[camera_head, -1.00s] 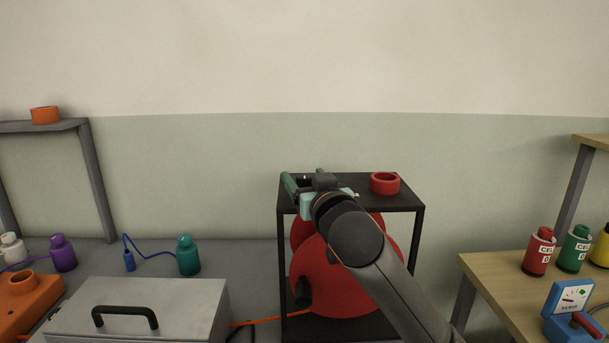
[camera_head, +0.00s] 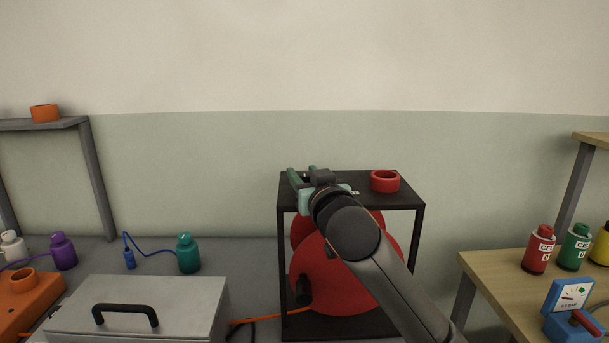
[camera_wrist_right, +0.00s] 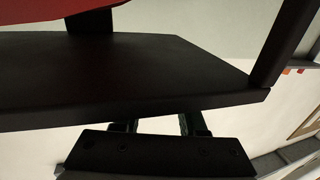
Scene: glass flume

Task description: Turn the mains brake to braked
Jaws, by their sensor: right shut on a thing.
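A black frame stand (camera_head: 408,196) holds a large red reel (camera_head: 345,290), with an orange cable running out to its left. My right gripper (camera_head: 302,172) is at the left end of the stand's top, with its pale green fingers close together. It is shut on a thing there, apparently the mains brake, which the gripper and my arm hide. The brake's setting cannot be read. In the right wrist view the stand's dark panel (camera_wrist_right: 120,75) fills much of the picture, close to the fingers (camera_wrist_right: 165,125). My left gripper is not in view.
A red ring (camera_head: 385,181) sits on the stand's top, right of my gripper. A grey box (camera_head: 180,305) with a black handle and a teal bottle (camera_head: 188,254) stand to the left. A wooden table (camera_head: 490,275) with cans and a blue meter (camera_head: 570,298) is right.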

